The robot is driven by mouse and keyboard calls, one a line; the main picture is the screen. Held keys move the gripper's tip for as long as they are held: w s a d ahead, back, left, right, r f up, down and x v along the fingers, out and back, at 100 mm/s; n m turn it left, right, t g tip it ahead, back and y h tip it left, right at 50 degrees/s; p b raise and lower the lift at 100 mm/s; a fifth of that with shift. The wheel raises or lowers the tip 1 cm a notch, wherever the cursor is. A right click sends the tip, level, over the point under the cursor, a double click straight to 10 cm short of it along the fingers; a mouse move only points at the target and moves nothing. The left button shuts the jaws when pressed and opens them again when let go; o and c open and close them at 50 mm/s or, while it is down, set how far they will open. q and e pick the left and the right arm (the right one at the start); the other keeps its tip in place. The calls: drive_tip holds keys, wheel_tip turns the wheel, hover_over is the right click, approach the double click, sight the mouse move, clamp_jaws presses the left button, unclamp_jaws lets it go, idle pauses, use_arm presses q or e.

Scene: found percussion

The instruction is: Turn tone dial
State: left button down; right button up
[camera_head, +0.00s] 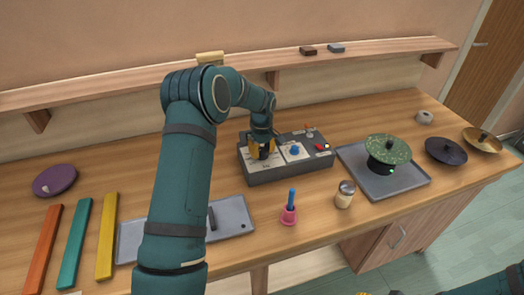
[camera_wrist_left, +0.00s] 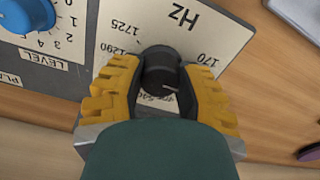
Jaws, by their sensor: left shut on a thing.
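The grey control box (camera_head: 290,172) stands on the bench in the head view. Its tone dial is a black knob (camera_wrist_left: 160,72) on a pale plate marked Hz, with 170, 1290 and 1725 printed around it in the left wrist view. My left gripper (camera_head: 262,150) reaches down from above, its yellow fingers on both sides of the knob, shut on it. A pale mark on the knob points toward the lower right in the wrist view. The lower scale is partly hidden by my gripper. Only yellow and teal bits of my right arm show at the bottom edge.
A blue level knob (camera_head: 295,150) and a red switch (camera_head: 320,147) sit beside the dial. Coloured bars (camera_head: 75,245) lie at left.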

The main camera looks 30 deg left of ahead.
sight(262, 150)
use_arm(q)
drive_tip(key=shift+m, duration=2.7)
drive_tip(key=c, duration=0.5)
unclamp_jaws()
drive_tip(key=shift+c, duration=0.2)
wheel_tip(262, 150, up, 12)
